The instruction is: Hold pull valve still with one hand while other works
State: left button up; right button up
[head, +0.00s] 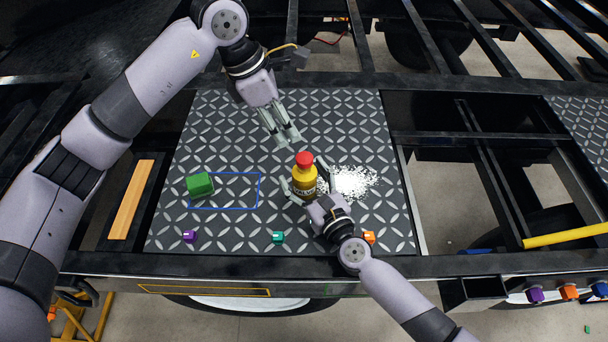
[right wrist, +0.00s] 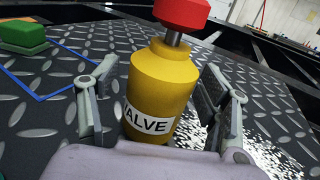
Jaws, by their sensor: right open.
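The pull valve is a yellow cylinder with a red knob on a short metal stem and a white label reading VALVE. It stands upright on the diamond plate in the head view (head: 305,179) and fills the middle of the right wrist view (right wrist: 163,82). My right gripper (head: 305,174) is open, with one finger on each side of the yellow body; a gap shows at the left finger in the right wrist view (right wrist: 160,70). My left gripper (head: 289,141) points down above and behind the red knob (head: 304,158), apart from it. Its fingers are close together; whether they meet is unclear.
A green block (head: 200,184) sits at the left end of a blue outline (head: 259,190). Purple (head: 189,236), teal (head: 278,237) and orange (head: 369,237) small pieces line the front edge. A white scattered patch (head: 352,181) lies right of the valve. Open frame gaps flank the plate (head: 230,120).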

jog(key=c, duration=1.4)
jog(key=shift+o, duration=0.2)
